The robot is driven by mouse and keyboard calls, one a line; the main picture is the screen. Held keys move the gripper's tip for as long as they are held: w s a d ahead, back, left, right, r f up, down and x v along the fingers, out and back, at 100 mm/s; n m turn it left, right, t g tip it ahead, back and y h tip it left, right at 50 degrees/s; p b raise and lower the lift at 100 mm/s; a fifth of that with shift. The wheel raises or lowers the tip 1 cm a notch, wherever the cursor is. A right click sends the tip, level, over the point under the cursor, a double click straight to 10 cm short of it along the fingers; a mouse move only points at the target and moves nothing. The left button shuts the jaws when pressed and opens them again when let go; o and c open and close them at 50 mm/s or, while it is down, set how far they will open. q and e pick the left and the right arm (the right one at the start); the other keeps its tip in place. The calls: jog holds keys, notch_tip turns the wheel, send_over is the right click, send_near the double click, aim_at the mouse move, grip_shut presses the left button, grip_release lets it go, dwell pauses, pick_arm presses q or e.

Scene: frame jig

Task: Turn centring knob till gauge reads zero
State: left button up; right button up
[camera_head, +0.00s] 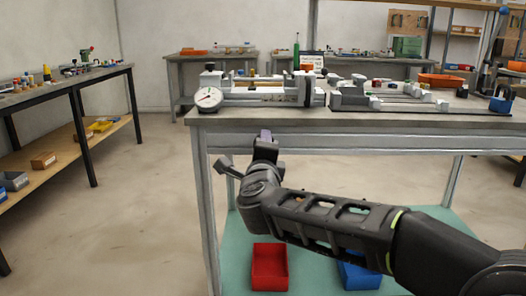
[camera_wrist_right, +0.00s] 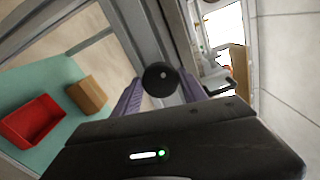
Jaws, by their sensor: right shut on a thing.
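The gauge (camera_head: 208,98) is a round white dial with a reddish mark, at the left front of the jig (camera_head: 265,97) on the workbench. Its reading is too small to tell. My right gripper (camera_head: 265,137) is at the bench's front edge, below and right of the dial. In the right wrist view its two purple fingers (camera_wrist_right: 161,92) are shut on a round black knob (camera_wrist_right: 160,78) with a pale centre dot. The knob is hidden in the head view. My left gripper is not in view.
The workbench (camera_head: 340,123) has a second fixture (camera_head: 390,97) to the right of the jig. A red bin (camera_head: 269,266) and a blue bin (camera_head: 360,276) sit low under the bench. A side table (camera_head: 65,90) stands at left, with open floor between.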

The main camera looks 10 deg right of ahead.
jog(key=o, duration=1.4)
jog(key=shift+c, duration=0.2)
jog(key=p+v, duration=0.1)
jog(key=v, duration=0.6)
jog(key=shift+s+p, duration=0.4)
jog(key=shift+a, duration=0.1)
